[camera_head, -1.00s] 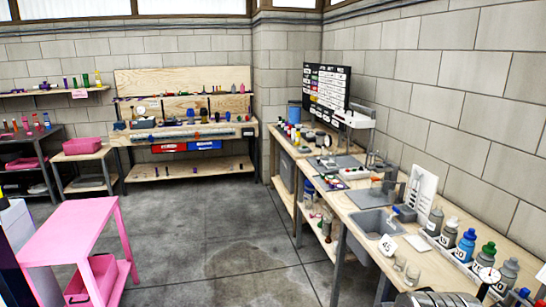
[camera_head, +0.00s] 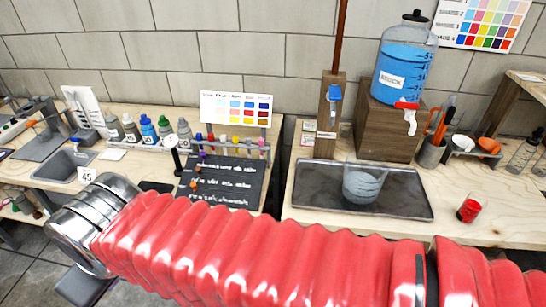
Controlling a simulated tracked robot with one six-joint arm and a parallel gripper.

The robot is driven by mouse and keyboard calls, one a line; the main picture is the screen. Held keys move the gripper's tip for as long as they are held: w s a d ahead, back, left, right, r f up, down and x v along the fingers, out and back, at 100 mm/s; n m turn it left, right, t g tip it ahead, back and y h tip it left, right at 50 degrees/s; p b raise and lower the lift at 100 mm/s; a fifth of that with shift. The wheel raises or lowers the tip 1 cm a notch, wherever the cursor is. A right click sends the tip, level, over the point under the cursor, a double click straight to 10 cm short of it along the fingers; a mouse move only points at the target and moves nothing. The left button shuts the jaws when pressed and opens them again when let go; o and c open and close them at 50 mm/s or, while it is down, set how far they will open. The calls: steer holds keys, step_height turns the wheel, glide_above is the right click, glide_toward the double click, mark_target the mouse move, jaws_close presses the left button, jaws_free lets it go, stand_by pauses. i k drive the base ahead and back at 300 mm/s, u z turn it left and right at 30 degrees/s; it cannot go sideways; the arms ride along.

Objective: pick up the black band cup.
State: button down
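A clear cup (camera_head: 365,184) stands upright on a dark tray (camera_head: 305,198) on the right bench, below a blue liquid dispenser. I cannot make out a black band on it, and no other cup with a clear black band shows. My red ribbed arm crosses the bottom of the view, with its silver wrist end at the lower left. My gripper's fingers do not show. The arm hides the front edges of the benches.
The blue dispenser (camera_head: 404,75) stands on a wooden block. A red-capped jar (camera_head: 468,210) is right of the tray. Several bottles (camera_head: 149,130), a sink (camera_head: 76,166), a black board (camera_head: 222,178) and a colour chart (camera_head: 236,108) stand on the left bench.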

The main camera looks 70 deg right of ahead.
mark_target(474, 203)
steer(key=z, duration=3.25)
